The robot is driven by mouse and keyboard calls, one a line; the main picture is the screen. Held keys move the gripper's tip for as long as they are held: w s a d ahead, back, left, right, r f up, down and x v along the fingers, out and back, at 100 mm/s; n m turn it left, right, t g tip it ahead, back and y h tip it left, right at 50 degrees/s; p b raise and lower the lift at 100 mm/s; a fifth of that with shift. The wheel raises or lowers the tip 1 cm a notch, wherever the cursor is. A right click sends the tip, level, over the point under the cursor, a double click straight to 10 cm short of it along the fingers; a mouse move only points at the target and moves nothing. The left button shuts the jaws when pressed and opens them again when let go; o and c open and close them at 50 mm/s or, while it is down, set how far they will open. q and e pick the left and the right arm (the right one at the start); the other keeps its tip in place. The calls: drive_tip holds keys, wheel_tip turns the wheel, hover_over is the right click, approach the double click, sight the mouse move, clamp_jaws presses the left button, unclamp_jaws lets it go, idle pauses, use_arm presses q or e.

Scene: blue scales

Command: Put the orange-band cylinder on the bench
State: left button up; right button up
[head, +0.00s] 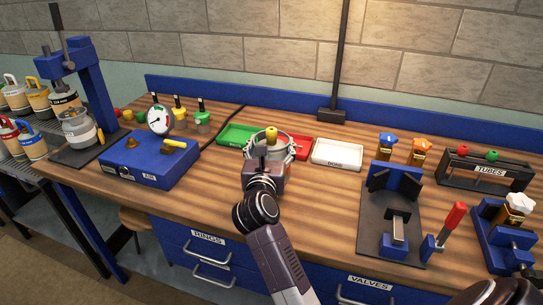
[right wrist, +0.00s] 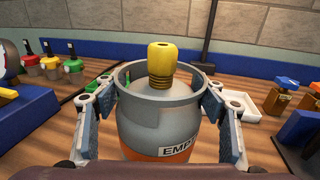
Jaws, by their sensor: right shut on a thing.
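The orange-band cylinder is a grey gas cylinder (right wrist: 160,115) with a yellow valve on top, an "EMPTY" label and an orange band low on its body. In the head view the cylinder (head: 271,138) is upright over the middle of the wooden bench (head: 215,215), partly hidden by my gripper. My right gripper (head: 268,160) is shut on it, with one finger on each side in the right wrist view (right wrist: 160,118). The cylinder's base is hidden, so I cannot tell whether it touches the bench. My left gripper is not in view.
Behind the cylinder are green (head: 236,134), red (head: 302,147) and white (head: 338,153) trays. A blue gauge box (head: 150,165) stands left, a black-and-blue fixture (head: 392,215) right. More cylinders (head: 37,100) stand on a rack at far left. Bench in front is clear.

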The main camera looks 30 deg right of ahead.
drive_tip(key=shift+f, duration=1.75)
drive_tip(key=shift+f, duration=0.15)
drive_tip(key=o, duration=2.1)
drive_tip(key=shift+f, duration=0.1)
